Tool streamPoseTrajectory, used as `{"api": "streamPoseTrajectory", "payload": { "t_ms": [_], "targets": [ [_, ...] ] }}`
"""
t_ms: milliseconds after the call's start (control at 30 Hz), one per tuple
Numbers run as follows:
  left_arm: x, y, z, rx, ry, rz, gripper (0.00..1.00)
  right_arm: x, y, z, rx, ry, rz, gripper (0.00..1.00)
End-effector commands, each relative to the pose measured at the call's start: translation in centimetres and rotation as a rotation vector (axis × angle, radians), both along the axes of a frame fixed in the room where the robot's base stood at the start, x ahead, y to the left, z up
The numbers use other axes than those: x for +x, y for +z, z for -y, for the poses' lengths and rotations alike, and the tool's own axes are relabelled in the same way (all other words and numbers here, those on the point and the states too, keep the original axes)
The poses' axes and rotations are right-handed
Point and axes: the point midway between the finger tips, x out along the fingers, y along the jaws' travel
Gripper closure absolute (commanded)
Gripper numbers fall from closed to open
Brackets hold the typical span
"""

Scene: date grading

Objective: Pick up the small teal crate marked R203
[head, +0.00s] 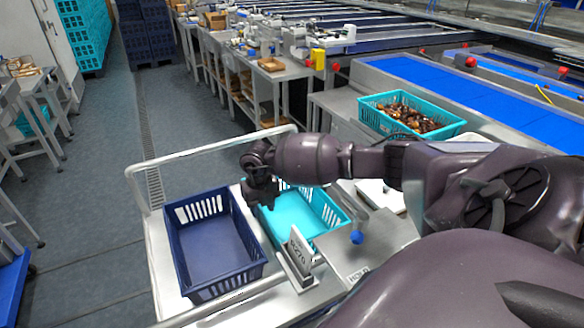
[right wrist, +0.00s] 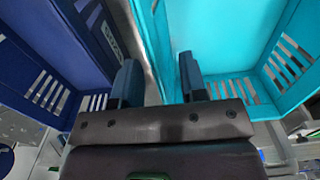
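An empty teal crate (head: 318,212) sits on the cart, right of a navy crate; no R203 marking is readable on it. My right gripper (head: 262,200) points down at its left rim, by the gap between the two crates. In the right wrist view the fingers (right wrist: 159,82) are apart, and the teal crate's wall (right wrist: 152,40) runs up between them. I cannot tell whether they touch it. My arm hides part of the teal crate's far side. My left gripper is not in view.
The navy crate (head: 190,283) is empty and close beside the teal one. A card stand (head: 300,252) ending in "270" stands in front. A second teal crate (head: 452,128) holding dates is on the counter behind. The cart's rail (head: 215,149) runs along the far side.

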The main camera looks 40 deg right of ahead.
Motion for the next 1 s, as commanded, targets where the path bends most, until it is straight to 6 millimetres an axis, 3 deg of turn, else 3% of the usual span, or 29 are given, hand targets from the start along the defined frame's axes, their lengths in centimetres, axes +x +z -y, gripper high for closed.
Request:
{"api": "streamPoseTrajectory", "payload": {
  "t_ms": [200, 533, 800, 1000],
  "targets": [
    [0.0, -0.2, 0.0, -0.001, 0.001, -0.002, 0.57, -0.1, -2.9, -0.1, 0.001, 0.000, -0.002, 0.61],
    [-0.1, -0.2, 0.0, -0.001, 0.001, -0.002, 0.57, -0.1, -3.4, -0.1, 0.001, 0.000, -0.001, 0.61],
    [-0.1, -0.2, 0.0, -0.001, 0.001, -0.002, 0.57, -0.1, -3.4, -0.1, 0.001, 0.000, 0.000, 1.00],
    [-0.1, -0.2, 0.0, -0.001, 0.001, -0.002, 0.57, 0.0, -3.4, -0.1, 0.001, 0.000, 0.001, 1.00]
  ]
}}
